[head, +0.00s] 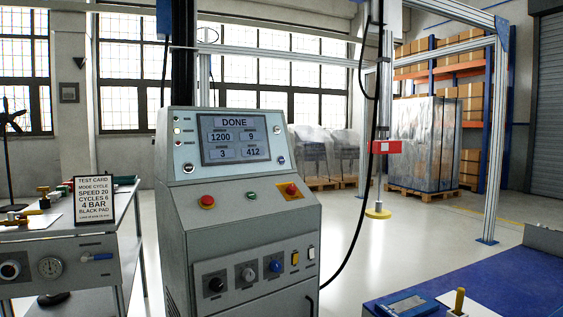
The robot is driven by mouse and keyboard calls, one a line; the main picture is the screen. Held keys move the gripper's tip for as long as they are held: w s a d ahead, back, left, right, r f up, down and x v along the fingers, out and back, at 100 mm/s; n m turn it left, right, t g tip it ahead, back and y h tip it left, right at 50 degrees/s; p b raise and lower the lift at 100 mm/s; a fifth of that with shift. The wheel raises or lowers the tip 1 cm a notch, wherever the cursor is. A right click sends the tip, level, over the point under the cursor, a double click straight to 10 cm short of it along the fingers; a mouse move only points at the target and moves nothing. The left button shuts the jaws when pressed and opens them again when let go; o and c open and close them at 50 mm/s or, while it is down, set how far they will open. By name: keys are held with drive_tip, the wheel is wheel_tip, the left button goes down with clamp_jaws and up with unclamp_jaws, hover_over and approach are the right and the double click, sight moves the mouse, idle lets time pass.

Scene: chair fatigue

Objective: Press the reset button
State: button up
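The grey control console (240,230) stands upright in the middle of the head view. Its screen (235,138) reads DONE, with 1200, 9, 3 and 412 below. Under the screen are a red button (207,201), a small green button (252,196) and a red button on a yellow base (291,190). Small round controls sit beside the screen, at left (188,168) and right (281,160). The labels are too small to read, so I cannot tell which one is reset. My gripper is not in view.
A test card (91,201) stands on the left bench (60,245). A press rod with a red block (385,147) and yellow pad (378,211) hangs at right. A blue table (500,280) fills the lower right. Floor shows between console and table.

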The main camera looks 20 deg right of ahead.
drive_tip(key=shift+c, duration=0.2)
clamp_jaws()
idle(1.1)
